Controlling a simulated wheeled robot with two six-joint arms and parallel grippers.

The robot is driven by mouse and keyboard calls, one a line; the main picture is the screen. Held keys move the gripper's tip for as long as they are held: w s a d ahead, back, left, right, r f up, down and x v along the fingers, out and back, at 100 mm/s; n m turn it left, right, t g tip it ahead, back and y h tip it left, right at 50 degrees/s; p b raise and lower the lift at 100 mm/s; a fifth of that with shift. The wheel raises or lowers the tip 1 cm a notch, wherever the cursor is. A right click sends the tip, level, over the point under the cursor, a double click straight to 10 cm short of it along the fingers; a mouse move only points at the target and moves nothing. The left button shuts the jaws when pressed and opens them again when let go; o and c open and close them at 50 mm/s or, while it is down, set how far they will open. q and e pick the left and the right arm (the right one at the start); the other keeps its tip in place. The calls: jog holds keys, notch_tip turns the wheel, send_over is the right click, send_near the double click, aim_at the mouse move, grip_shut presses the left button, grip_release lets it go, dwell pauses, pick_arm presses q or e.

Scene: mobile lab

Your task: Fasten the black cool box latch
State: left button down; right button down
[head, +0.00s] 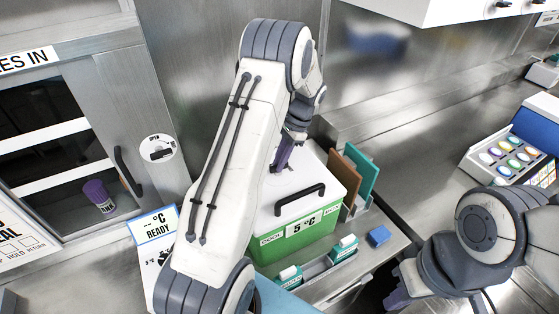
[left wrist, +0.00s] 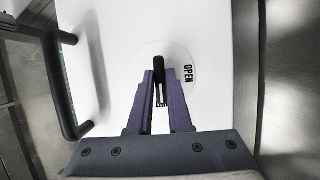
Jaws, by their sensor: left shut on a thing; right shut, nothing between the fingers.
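The cool box (head: 300,235) is green with a white lid (head: 328,178) and a black carry handle (head: 300,200); the lid is down. The black latch (left wrist: 158,62) is a small bar on the lid, seen in the left wrist view inside a faint circle. The word OPEN is printed to its right, and a second label is mostly hidden below. My left gripper (left wrist: 160,78) has its purple fingers shut on the latch. In the head view the left gripper (head: 281,160) is at the lid, the latch hidden. My right gripper (head: 398,299) is shut and empty at lower right.
A brown panel (head: 344,180) and a teal panel (head: 362,176) stand right of the box. A closed cabinet (head: 85,130) is at left.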

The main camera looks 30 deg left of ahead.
pick_arm(q)
jog(key=shift+w, duration=0.15)
jog(key=c, duration=0.8)
grip_release()
jog(key=shift+c, duration=0.2)
jog(key=b+v, duration=0.2)
jog(key=v, duration=0.8)
jog(key=shift+r+b, duration=0.3)
jog(key=shift+b, duration=0.05)
